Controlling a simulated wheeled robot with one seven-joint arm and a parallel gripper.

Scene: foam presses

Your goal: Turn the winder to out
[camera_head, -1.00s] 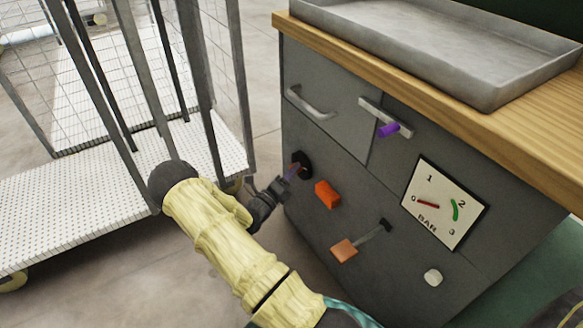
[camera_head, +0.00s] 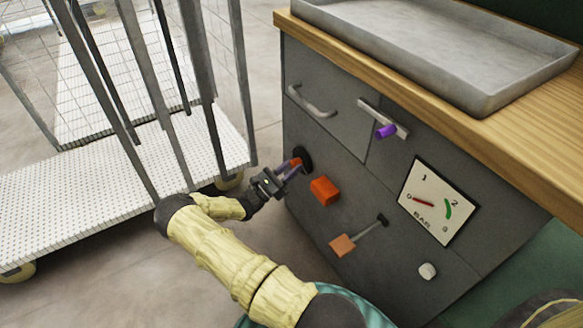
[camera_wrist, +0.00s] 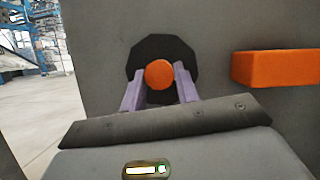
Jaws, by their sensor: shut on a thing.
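A round orange knob (camera_wrist: 159,74) stands out from a black disc (camera_wrist: 177,48) on the dark grey cabinet front. It also shows in the head view (camera_head: 296,163), with the edge of its disc (camera_head: 306,157) behind it. I take this knob for the winder; no label on it is legible. My gripper (camera_wrist: 157,80) has its two purple fingers on either side of the knob and is shut on it. In the head view, my gripper (camera_head: 292,168) reaches the knob from the lower left. The fingers hide part of the knob's sides and the disc.
An orange block (camera_head: 324,190) sits close right of the knob. Below it is a lever with a paler orange end (camera_head: 342,245). A drawer handle (camera_head: 311,103), a purple-gripped bar (camera_head: 385,131), a gauge (camera_head: 440,200) and a white button (camera_head: 427,271) share the front. A wire cart (camera_head: 212,166) stands left.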

